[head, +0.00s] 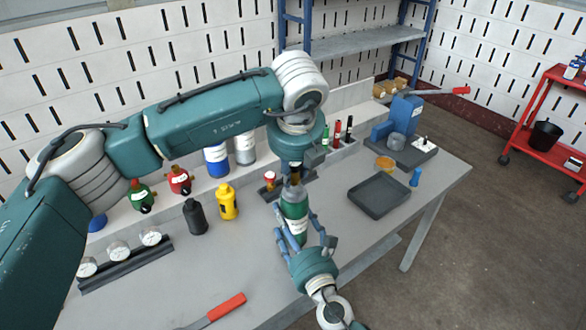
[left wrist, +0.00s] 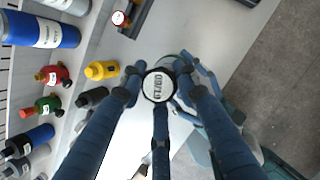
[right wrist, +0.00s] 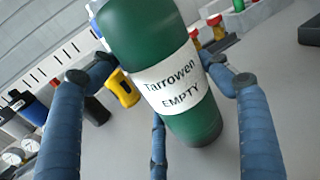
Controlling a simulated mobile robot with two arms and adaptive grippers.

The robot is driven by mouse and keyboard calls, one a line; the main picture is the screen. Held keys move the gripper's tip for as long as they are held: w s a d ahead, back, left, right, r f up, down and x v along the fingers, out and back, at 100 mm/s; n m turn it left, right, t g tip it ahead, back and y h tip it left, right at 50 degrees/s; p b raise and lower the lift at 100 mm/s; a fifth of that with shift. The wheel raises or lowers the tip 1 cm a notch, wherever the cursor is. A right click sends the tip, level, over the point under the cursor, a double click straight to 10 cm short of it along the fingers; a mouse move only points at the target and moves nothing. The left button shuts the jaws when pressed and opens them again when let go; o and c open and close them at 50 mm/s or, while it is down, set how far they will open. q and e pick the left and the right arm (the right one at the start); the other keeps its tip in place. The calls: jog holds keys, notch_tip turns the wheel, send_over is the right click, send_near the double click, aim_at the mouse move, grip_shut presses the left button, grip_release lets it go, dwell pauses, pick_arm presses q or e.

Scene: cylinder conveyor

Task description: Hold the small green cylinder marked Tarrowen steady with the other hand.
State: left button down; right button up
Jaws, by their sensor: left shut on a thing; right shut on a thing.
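The small green cylinder (head: 294,208) is near upright at the front of the table. Its white label in the right wrist view (right wrist: 165,75) reads Tarrowen EMPTY. My right gripper (head: 315,235) comes from the front and is shut on the cylinder's body, fingers on both sides. My left gripper (head: 296,172) is directly above, pointing down, shut on a round-faced piece (left wrist: 158,86) at the cylinder's top. My left gripper hides most of the top in the head view. I cannot tell whether the cylinder's base touches the table.
A yellow bottle (head: 227,202) and a black bottle (head: 195,217) stand left of the cylinder. A dark grey tray (head: 379,196) lies to its right, near a blue machine (head: 398,120). Several gauges sit on a rack (head: 125,263) at left. A red-handled tool (head: 226,306) lies in front.

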pick_arm(q)
jog(key=shift+d+r, duration=0.15)
jog(key=shift+d, duration=0.05)
jog(key=n+y, duration=0.1)
jog(key=n, duration=0.4)
jog(key=shift+w+d+n+y, duration=0.1)
jog(key=shift+n+y, duration=0.3)
jog(key=n+g, duration=0.1)
jog(key=n, duration=0.1)
jog(key=n+y, duration=0.1)
jog(key=n, duration=0.2)
jog(key=shift+w+g+y, duration=0.1)
jog(key=shift+g+y, duration=0.2)
jog(key=shift+g, duration=0.1)
jog(key=shift+a+n, duration=0.2)
jog(key=shift+n, duration=0.5)
jog(key=c, duration=1.4)
grip_release()
jog(key=shift+o, duration=0.2)
